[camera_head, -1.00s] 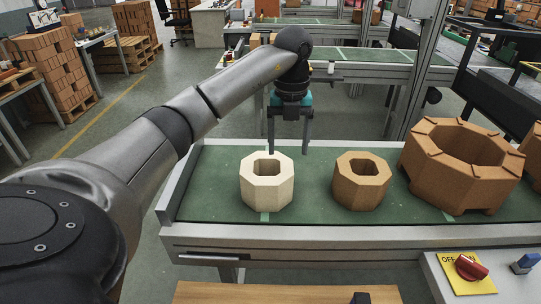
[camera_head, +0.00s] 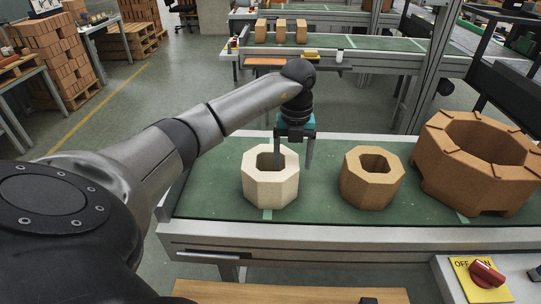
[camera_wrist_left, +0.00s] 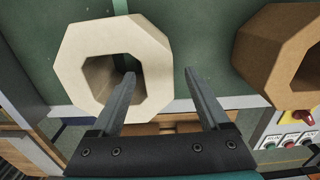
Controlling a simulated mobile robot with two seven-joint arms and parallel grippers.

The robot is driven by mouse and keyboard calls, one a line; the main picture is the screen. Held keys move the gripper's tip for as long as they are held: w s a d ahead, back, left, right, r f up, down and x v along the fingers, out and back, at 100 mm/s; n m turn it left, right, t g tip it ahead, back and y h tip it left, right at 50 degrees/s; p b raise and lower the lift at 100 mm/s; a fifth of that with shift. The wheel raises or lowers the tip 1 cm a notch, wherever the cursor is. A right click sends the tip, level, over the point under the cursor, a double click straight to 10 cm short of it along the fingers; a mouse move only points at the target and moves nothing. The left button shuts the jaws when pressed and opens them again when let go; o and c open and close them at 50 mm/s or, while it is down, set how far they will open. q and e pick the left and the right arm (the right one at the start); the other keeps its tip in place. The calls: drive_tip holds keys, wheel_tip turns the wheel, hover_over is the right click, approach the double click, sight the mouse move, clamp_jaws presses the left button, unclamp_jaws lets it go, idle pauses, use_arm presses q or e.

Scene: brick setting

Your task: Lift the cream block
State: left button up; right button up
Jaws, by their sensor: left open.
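The cream block (camera_head: 270,190) is an eight-sided hollow block standing upright on a green conveyor belt (camera_head: 225,206). My left gripper (camera_head: 292,164) is over its right side, pointing down, open and empty. One finger is at the block's hole and the other is just right of the block, so its right wall lies between them. In the left wrist view, the left finger overlaps the hole of the cream block (camera_wrist_left: 75,45) and the right finger is over bare belt. I cannot tell how deep the fingertips are. My right gripper is not in view.
A brown hollow block (camera_head: 368,191) stands right of the cream block, with a belt gap between. A larger brown ring-shaped block (camera_head: 465,187) stands further right. A yellow panel with a red switch (camera_head: 484,272) is at the front right.

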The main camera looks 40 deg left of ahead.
use_arm(q)
wheel_tip(320, 180, down, 5)
drive_tip(key=shift+a+f+b, duration=0.1)
drive_tip(key=shift+f+b, duration=0.05)
drive_tip(key=shift+b, duration=0.3)
clamp_jaws()
idle(0.4)
idle(0.7)
drive_tip(key=shift+w+a+r, duration=0.1)
drive_tip(key=shift+r, duration=0.1)
